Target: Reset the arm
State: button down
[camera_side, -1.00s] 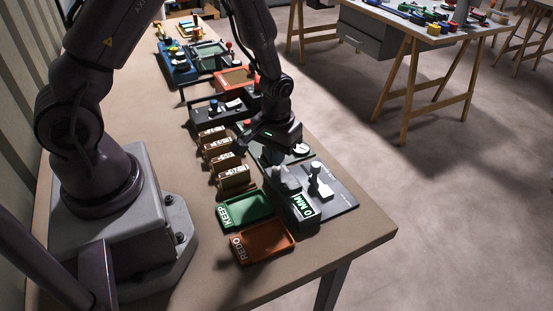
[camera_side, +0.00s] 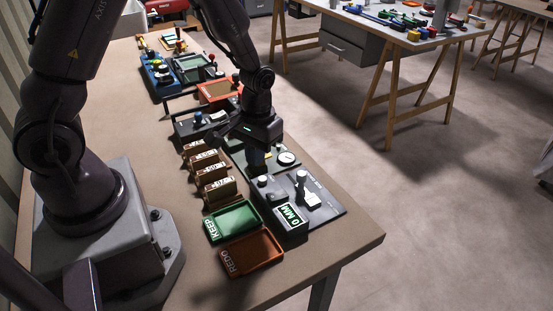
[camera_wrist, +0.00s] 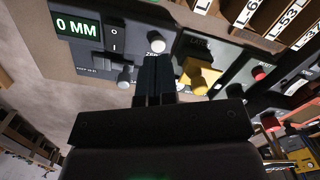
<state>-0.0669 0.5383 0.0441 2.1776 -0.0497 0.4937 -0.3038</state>
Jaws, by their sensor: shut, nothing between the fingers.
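My gripper (camera_side: 257,162) is shut and empty, pointing down above the gauge panels on the bench. Its fingers also show in the wrist view (camera_wrist: 155,68), side by side, with their tips just below a white round button in the picture (camera_wrist: 157,43). I cannot tell whether they touch anything. The dark gauge unit (camera_side: 325,208) has a lit display (camera_side: 290,217) that reads 0 MM in the wrist view (camera_wrist: 77,26). A grey knob (camera_wrist: 124,78) stands left of the fingers, and a yellow block (camera_wrist: 198,76) is to their right.
A green KEEP tray (camera_side: 232,221) and an orange REDO tray (camera_side: 251,254) lie near the front edge. Several labelled brown blocks (camera_side: 216,190) stand in a row beside the panels. A red-framed box (camera_side: 218,91) is farther back. Bare bench (camera_side: 140,130) lies left of the blocks.

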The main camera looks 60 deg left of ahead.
jog(key=s+d+r+m+t, duration=0.1)
jog(key=s+r, duration=0.3)
jog(key=r, duration=0.4)
jog(key=s+d+r+m+t, duration=0.1)
jog(key=s+r+m+t, duration=0.1)
jog(key=r, duration=0.6)
jog(key=s+d+r+m+t, duration=0.1)
jog(key=s+r+m+t, duration=0.1)
jog(key=s+r, duration=0.3)
notch_tip(320, 180, up, 4)
jog(key=shift+s+d+t, duration=0.15)
jog(key=shift+s+t, duration=0.2)
jog(key=shift+t, duration=0.35)
